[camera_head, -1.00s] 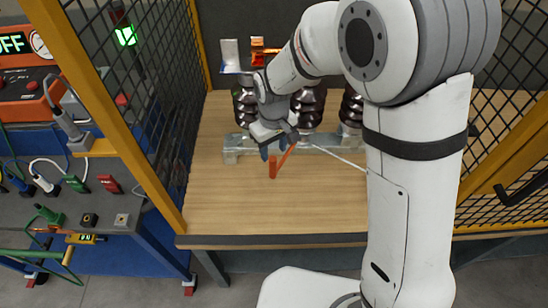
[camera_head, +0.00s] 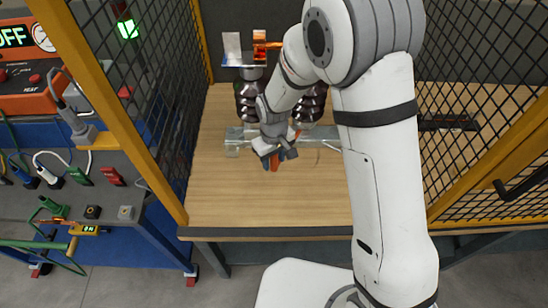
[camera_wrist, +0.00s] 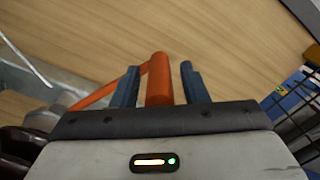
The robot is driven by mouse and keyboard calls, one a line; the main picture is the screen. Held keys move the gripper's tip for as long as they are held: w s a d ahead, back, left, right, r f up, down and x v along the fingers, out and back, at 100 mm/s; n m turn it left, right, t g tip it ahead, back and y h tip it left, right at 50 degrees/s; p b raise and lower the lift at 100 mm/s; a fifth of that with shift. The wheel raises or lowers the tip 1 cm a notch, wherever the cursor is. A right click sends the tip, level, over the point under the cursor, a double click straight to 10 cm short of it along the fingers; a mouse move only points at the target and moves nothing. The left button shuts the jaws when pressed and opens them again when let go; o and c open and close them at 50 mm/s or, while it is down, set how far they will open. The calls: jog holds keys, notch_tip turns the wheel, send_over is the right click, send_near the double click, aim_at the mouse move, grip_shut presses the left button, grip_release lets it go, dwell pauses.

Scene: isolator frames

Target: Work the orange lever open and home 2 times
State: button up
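The orange lever shows in the wrist view as a thin arm running from a bracket at left to a thick upright handle (camera_wrist: 158,80). My gripper (camera_wrist: 159,84) has its two dark blue fingers on either side of this handle. The left finger is close to the handle, and a gap shows at the right finger. I cannot tell whether the left finger touches. In the head view my gripper (camera_head: 276,163) is low over the front of the metal base rail, with a bit of the orange lever (camera_head: 274,162) at its fingers. My wrist hides most of the lever there.
Dark ribbed insulators (camera_head: 312,102) stand on a metal rail (camera_head: 236,140) on the wooden table (camera_head: 255,208). A black mesh fence (camera_head: 160,70) with yellow posts stands at left, another at right. The table's front is clear. An orange test unit (camera_head: 28,88) stands at far left.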

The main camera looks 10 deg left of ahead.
grip_shut()
jog(key=shift+s, duration=0.1)
dwell(0.4)
